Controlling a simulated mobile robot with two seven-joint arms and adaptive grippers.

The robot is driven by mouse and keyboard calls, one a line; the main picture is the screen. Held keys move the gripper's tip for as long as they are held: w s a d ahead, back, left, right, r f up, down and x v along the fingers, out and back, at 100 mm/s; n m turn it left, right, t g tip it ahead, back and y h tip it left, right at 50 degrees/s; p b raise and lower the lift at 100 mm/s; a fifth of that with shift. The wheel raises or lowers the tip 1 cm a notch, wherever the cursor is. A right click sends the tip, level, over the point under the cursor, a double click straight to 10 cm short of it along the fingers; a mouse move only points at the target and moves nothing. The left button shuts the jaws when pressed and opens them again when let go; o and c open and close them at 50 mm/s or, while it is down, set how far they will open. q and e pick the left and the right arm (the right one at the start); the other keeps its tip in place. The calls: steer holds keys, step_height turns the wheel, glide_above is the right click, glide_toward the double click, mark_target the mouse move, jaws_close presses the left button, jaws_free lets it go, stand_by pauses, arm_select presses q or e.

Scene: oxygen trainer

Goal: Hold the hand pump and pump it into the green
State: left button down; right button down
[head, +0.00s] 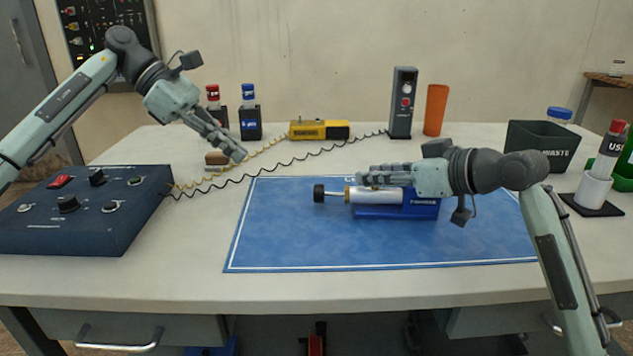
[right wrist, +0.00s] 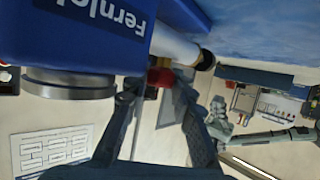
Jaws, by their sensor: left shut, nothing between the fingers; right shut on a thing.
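The hand pump has a blue body (head: 408,209), a white barrel (head: 374,196) and a black knob (head: 319,193) pointing left; it lies on the blue mat (head: 300,240). My right gripper (head: 360,178) reaches over the barrel from the right and is shut on the pump; its fingers hide part of it. The right wrist view shows the blue body (right wrist: 92,30), the barrel (right wrist: 175,45), a red part (right wrist: 160,76) by the fingers and a round metal rim (right wrist: 68,84), seen edge-on. No green zone shows. My left gripper (head: 238,153) is shut and empty, raised over the back left table.
A dark control box (head: 85,225) stands at left. Two bottles (head: 213,105) (head: 249,110), a yellow device (head: 319,130) with cords, a grey unit (head: 402,102) and an orange cup (head: 436,110) stand behind. A waste bin (head: 540,147) is at right. The mat's front left is clear.

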mark_target(318, 186)
arm_select(q)
steer(key=x, duration=1)
steer(key=shift+f, duration=0.1)
steer(key=d, duration=0.2)
steer(key=shift+d, duration=0.3)
steer(key=shift+s+d, duration=0.1)
steer(key=shift+d, duration=0.55)
steer(key=shift+d, duration=0.1)
steer(key=d, duration=0.3)
steer(key=shift+s+d, duration=0.1)
steer(key=shift+d, duration=0.25)
steer(key=shift+a, duration=0.1)
arm_select(e)
steer(key=shift+a, duration=0.1)
